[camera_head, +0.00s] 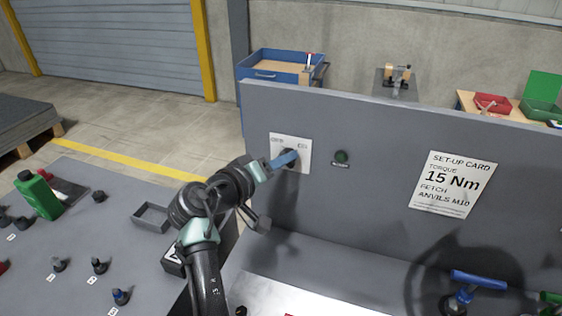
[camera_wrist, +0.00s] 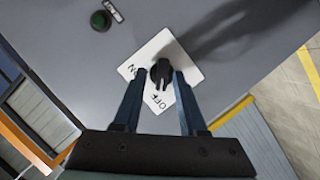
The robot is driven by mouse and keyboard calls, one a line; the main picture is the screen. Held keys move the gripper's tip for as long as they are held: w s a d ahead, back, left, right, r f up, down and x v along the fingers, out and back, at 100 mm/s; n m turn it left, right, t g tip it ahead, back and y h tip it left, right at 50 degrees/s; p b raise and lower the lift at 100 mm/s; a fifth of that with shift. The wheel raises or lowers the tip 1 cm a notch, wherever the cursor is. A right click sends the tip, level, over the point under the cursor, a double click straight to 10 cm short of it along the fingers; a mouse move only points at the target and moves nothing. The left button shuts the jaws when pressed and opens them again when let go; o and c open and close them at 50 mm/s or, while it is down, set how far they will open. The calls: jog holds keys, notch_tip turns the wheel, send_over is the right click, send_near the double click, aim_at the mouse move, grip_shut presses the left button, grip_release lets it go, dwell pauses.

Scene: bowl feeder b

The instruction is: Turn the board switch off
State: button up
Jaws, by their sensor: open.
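The board switch is a black rotary knob (camera_wrist: 161,73) on a white plate (camera_head: 304,163) fixed to the grey upright board (camera_head: 365,120). In the wrist view the plate (camera_wrist: 163,45) has the words ON and OFF printed near its edges. My gripper (camera_head: 289,155) reaches to the plate from the left in the head view and hides most of the knob there. In the wrist view my gripper (camera_wrist: 159,75) is open, with one blue-grey finger on each side of the knob. I cannot tell whether the fingers touch it, nor clearly which word the knob points to.
A dark green round lamp (camera_head: 341,156) sits right of the plate, with a small label under it. A set-up card (camera_head: 452,184) hangs farther right. The bench (camera_head: 75,240) at left carries a green bottle (camera_head: 39,195), an open grey tray (camera_head: 152,217) and several small knobbed parts.

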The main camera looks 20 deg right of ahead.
jog(key=shift+w+f, duration=0.1)
jog(key=shift+f, duration=0.1)
jog(key=b+v, duration=0.2)
jog(key=v, duration=1.1)
jog(key=shift+b, duration=0.4)
jog(key=shift+d, duration=0.1)
